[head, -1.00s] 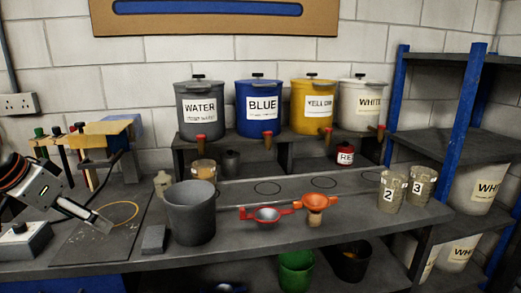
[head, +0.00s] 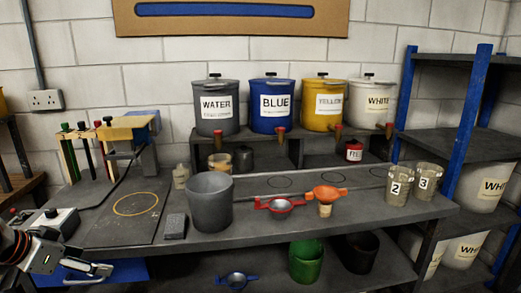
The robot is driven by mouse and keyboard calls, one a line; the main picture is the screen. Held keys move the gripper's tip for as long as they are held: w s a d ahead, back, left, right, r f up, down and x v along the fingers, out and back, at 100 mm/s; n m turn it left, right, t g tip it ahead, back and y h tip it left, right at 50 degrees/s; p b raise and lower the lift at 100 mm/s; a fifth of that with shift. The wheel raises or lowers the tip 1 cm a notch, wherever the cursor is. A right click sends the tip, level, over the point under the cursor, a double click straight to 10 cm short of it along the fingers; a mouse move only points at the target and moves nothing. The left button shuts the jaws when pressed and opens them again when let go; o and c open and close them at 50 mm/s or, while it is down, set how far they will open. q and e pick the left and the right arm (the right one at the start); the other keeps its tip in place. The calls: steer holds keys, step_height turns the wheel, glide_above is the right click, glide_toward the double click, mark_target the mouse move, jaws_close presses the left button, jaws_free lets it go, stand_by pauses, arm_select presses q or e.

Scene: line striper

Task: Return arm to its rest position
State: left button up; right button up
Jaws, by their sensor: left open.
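My left gripper (head: 92,273) is at the lower left of the head view, low by the front edge of the workbench (head: 250,238). Its fingers are apart and I see nothing between them. Part of my left arm is cut off by the picture's left edge. My right gripper is not in the picture. A grey bucket (head: 210,205) stands on the bench, to the right of and beyond the left gripper, well apart from it.
A control box (head: 52,222) and a dark board with a yellow ring (head: 136,204) lie near my left arm. A grey block (head: 175,226) sits beside the bucket. Labelled tubs line the back.

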arm_select(q)
steer(key=s+d+f+t, duration=0.1)
steer(key=s+d+f, duration=0.15)
steer(key=f, duration=0.55)
steer(key=s+d+f, duration=0.1)
steer(key=s+f, duration=0.3)
steer(key=f, duration=0.4)
steer(key=s+d+f+t, duration=0.1)
steer(key=s+d+f, duration=0.15)
steer(key=f, duration=0.55)
steer(key=s+d+f, duration=0.4)
steer(key=s+d, duration=0.1)
steer(key=d, duration=0.5)
steer(key=s+d+f, duration=0.4)
steer(key=s+d, duration=0.1)
steer(key=d, duration=0.5)
steer(key=shift+s+t, duration=0.2)
steer(key=shift+t, duration=0.2)
